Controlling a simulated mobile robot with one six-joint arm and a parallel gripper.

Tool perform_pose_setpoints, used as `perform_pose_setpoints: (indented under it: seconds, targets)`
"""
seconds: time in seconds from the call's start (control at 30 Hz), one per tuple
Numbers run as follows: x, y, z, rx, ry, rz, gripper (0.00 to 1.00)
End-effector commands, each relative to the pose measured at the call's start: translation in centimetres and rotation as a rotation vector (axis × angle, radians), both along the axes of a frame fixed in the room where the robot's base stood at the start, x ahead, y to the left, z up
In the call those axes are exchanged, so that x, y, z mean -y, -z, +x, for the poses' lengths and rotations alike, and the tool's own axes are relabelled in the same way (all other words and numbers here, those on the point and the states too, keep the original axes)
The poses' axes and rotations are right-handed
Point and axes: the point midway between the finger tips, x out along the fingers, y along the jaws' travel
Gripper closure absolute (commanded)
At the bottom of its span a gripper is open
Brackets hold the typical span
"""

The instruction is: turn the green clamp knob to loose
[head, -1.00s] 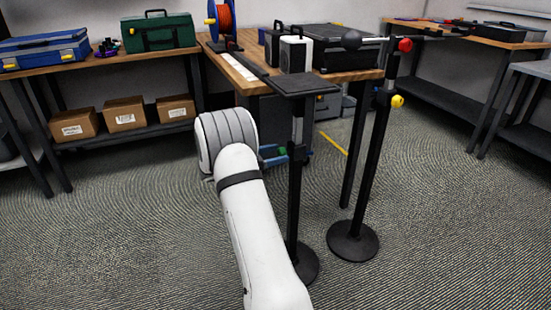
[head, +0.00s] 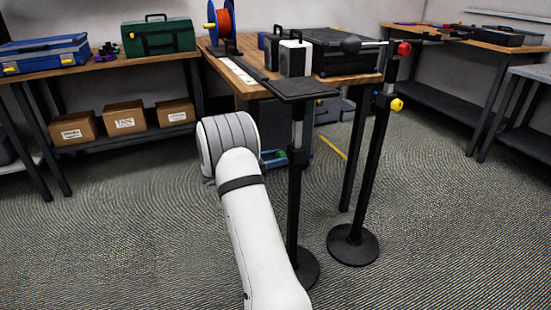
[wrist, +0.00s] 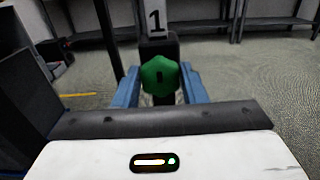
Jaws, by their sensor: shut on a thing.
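The green clamp knob (wrist: 160,70) faces me in the middle of the wrist view. In the head view the post belongs to the near black stand (head: 296,215). My white arm partly hides the blue gripper (head: 272,160) there, and the knob cannot be made out clearly.
A dark flat plate (head: 300,88) tops the near stand. A second black stand (head: 372,170) with a yellow knob (head: 397,104) and a red knob (head: 404,48) is close on the right. A wooden workbench (head: 355,77) stands behind. Open floor lies left.

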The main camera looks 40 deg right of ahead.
Motion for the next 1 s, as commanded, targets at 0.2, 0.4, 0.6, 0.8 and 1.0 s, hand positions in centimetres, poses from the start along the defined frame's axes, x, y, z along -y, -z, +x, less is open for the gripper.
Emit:
perform_pose_setpoints:
  seconds: [0.2, 0.4, 0.6, 0.8, 1.0]
  targets:
    - [-0.04, -0.38, 0.05, -0.040, -0.001, 0.010, 0.85]
    - [-0.06, -0.77, 0.09, -0.143, -0.002, 0.034, 0.85]
    - [-0.06, -0.96, 0.16, -0.301, -0.002, 0.073, 0.85]
    - [-0.07, -0.76, 0.23, -0.484, -0.002, 0.117, 0.85]
    - [-0.06, -0.53, 0.31, -0.668, -0.003, 0.161, 0.85]
